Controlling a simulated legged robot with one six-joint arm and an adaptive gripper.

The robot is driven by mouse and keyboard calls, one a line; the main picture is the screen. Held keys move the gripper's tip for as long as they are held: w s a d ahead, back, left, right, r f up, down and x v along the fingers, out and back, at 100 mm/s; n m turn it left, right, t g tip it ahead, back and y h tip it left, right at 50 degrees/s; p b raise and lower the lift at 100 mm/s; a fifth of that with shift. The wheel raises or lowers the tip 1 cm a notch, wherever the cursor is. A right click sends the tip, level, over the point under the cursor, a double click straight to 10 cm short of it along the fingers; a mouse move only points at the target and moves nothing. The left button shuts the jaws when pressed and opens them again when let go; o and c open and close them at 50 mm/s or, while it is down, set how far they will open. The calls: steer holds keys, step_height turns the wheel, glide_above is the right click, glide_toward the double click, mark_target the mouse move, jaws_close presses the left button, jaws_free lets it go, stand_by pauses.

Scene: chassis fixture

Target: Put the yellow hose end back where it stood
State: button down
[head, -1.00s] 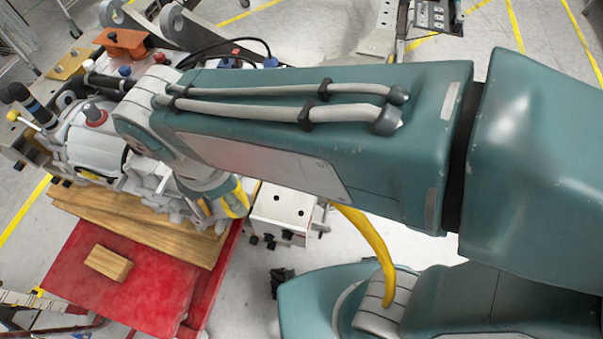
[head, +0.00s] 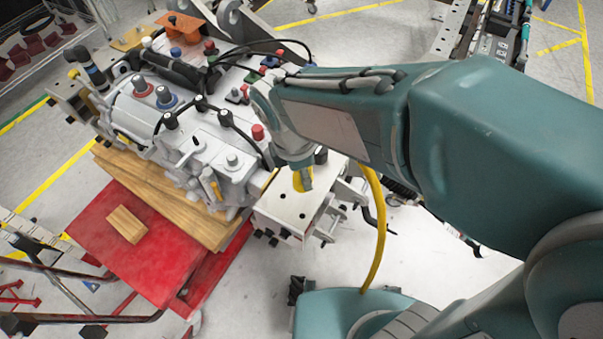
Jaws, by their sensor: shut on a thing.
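My gripper (head: 306,180) is at the end of my teal arm, beside the right end of the grey machine block (head: 205,150). It points down over the white box (head: 285,216) with dark holes in its top. It is shut on the yellow hose end (head: 302,181), of which a short yellow piece shows. The fingertips are small and partly hidden by the wrist. I cannot tell whether the yellow piece touches the box top. A yellow hose (head: 379,225) hangs behind my arm and curves down to my base; its upper end is hidden.
The block carries red, blue and black caps, black hoses and a small yellow part (head: 211,188) on its near side. It rests on wooden boards (head: 150,190) above a red platform (head: 135,255) with a wood block (head: 127,224).

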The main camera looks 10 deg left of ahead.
steer(key=w+f, duration=0.1)
steer(key=w+a+f, duration=0.1)
steer(key=f, duration=0.1)
steer(key=w+f, duration=0.2)
steer(key=shift+a+f, duration=0.1)
steer(key=shift+a, duration=0.3)
step_height(320, 180, down, 2)
steer(key=shift+s+d+f, duration=0.1)
steer(key=shift+f, duration=0.1)
steer(key=shift+d+f, duration=0.15)
steer(key=shift+d, duration=0.2)
steer(key=shift+c, duration=2.4)
jaws_free()
steer(key=shift+a+f, duration=0.1)
steer(key=shift+a, duration=0.05)
steer(key=o, duration=0.3)
steer(key=shift+a, duration=0.2)
steer(key=shift+d, duration=0.15)
